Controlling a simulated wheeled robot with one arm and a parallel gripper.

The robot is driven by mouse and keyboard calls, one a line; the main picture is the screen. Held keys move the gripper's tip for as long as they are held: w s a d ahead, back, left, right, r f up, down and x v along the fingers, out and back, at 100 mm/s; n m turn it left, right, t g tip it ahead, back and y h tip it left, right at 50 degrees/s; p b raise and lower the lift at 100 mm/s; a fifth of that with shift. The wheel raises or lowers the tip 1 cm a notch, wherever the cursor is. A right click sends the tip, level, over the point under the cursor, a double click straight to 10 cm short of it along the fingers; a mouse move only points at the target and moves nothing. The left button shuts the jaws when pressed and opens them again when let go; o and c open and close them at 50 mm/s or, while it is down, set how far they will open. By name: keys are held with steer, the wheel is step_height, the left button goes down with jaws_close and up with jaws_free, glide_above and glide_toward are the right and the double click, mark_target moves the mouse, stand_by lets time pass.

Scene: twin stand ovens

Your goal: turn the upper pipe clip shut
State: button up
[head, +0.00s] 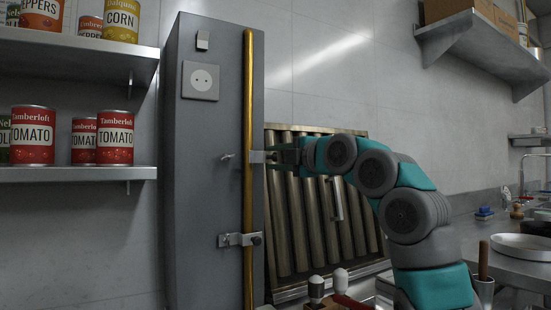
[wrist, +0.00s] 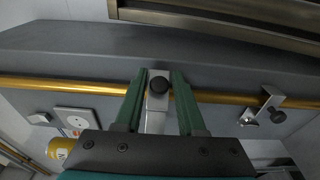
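A golden pipe (head: 249,100) runs upright along a grey column (head: 205,200). The upper pipe clip (head: 257,157) is a small metal plate at the pipe's right side, with a small stud (head: 228,157) left of the pipe. My gripper (head: 280,157) reaches it from the right. The fingers hide part of the clip. The lower clip (head: 240,239) lies across the pipe; it also shows in the wrist view (wrist: 264,105).
A socket (head: 201,81) and a small switch (head: 202,40) sit on the column above. Shelves with cans (head: 115,137) stand at left. A ribbed metal panel (head: 315,220) is behind my arm. A counter with a pan (head: 522,246) is at right.

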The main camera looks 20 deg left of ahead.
jaws_close()
steer(key=shift+f, duration=0.1)
stand_by(1.0)
